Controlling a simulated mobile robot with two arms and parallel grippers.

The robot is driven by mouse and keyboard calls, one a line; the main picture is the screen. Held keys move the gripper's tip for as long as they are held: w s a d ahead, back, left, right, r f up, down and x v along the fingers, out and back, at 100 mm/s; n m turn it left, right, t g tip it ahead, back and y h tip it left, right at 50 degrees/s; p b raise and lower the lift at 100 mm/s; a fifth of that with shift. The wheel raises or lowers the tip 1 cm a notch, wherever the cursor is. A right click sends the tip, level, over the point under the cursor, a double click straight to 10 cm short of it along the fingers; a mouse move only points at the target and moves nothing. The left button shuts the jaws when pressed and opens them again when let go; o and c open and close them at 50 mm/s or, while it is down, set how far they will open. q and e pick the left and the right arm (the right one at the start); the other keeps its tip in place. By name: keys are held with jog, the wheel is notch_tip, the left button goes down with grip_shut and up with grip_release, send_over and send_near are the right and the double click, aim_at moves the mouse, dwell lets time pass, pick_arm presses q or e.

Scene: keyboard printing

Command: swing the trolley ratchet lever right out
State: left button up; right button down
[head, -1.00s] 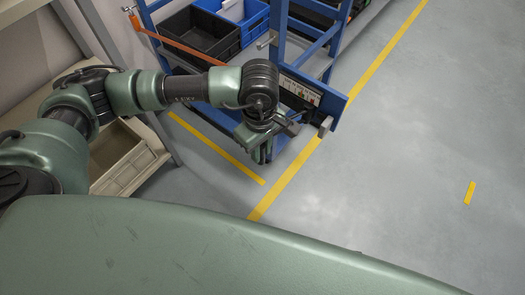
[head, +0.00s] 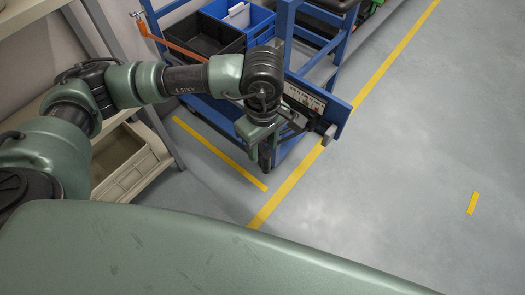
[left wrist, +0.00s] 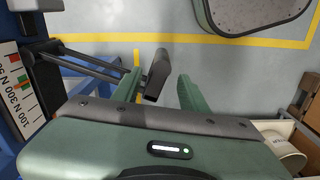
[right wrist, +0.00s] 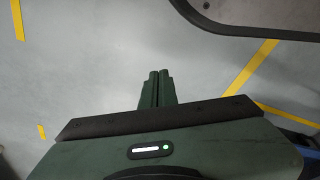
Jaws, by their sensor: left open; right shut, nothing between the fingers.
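The ratchet lever is on the trolley's blue panel, beside a force scale. In the left wrist view two dark rods run to a dark grip (left wrist: 157,72), seen between my left fingers. My left gripper (head: 266,158) is open and points down, close beside the lever; contact cannot be told. The head view partly hides its fingers behind the wrist. My right gripper (right wrist: 158,73) is shut and empty over the floor, seen only in the right wrist view.
The blue trolley (head: 284,25) carries a black crate (head: 205,36) and a blue crate (head: 262,20). An orange bar (head: 180,45) runs along its left. A beige shelf bin (head: 137,175) is at left. Yellow lines (head: 290,190) mark the floor. The floor at right is clear.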

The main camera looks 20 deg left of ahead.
pick_arm(q)
jog(key=shift+r, duration=1.8)
